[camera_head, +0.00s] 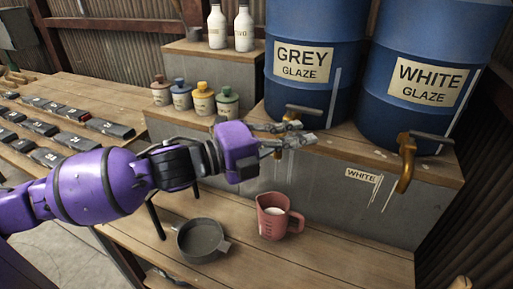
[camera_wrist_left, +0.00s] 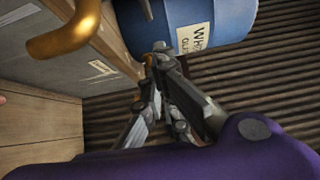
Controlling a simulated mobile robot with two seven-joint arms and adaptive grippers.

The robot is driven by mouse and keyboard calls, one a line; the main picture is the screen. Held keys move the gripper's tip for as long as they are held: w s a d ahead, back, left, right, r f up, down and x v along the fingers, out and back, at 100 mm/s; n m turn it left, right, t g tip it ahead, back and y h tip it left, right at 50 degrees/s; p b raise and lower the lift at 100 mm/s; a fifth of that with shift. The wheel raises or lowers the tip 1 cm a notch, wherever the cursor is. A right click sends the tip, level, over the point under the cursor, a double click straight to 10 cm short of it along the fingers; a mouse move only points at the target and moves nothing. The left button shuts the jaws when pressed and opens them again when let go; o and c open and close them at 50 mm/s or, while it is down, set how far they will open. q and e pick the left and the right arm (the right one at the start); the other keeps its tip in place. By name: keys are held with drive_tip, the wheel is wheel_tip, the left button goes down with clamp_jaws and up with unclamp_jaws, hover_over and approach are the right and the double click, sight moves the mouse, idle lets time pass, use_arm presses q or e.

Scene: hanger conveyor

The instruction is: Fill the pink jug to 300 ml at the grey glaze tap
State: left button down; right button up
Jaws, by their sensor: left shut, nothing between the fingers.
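The pink jug (camera_head: 270,222) stands upright on the lower wooden bench below the grey glaze tap, handle to the right. Something pale shows inside it; I cannot read its level. The brass grey glaze tap (camera_head: 303,110) sticks out under the blue GREY GLAZE drum (camera_head: 311,85). My left gripper (camera_head: 304,133) is shut and empty, just in front of this tap and above the jug. It hides the tap's lower part; I cannot tell whether they touch. In the left wrist view the gripper (camera_wrist_left: 158,62) points past a brass spout (camera_wrist_left: 66,40). My right gripper is not in view.
The WHITE GLAZE drum (camera_head: 426,75) and its brass tap (camera_head: 406,163) are at the right. A grey pan (camera_head: 201,240) sits left of the jug. Several small jars (camera_head: 203,99) and two white bottles (camera_head: 243,28) stand on steps behind. Numbered dark blocks (camera_head: 108,128) lie on the left table.

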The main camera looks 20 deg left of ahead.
use_arm(q)
drive_tip(key=shift+w+a+v, duration=0.35)
drive_tip(key=shift+a+v, duration=0.05)
drive_tip(key=shift+v, duration=3.25)
drive_tip(key=s+a+f+n+y+p, duration=0.25)
drive_tip(key=a+f+n, duration=0.2)
drive_tip(key=f, duration=0.35)
drive_tip(key=s+a+f+n+y+p, duration=0.1)
drive_tip(key=s+a+f+n+y, duration=0.25)
drive_tip(key=f+n, duration=0.35)
drive_tip(key=s+a+f+n+y+p, duration=0.25)
drive_tip(key=f+n, duration=0.25)
drive_tip(key=f, duration=0.4)
drive_tip(key=s+d+f+n+g+y+p, duration=0.1)
drive_tip(key=s+d+f+n+g, duration=0.1)
drive_tip(key=s+d+f+n, duration=0.3)
drive_tip(key=s+d+f+n+g+y+p, duration=0.1)
drive_tip(key=s+d+f+n, duration=0.3)
drive_tip(key=s+f, duration=0.8)
drive_tip(key=s+g+y, duration=0.1)
drive_tip(key=s, duration=0.1)
drive_tip(key=shift+s+d+n+g, duration=0.35)
drive_tip(key=shift+s+d+g, duration=0.05)
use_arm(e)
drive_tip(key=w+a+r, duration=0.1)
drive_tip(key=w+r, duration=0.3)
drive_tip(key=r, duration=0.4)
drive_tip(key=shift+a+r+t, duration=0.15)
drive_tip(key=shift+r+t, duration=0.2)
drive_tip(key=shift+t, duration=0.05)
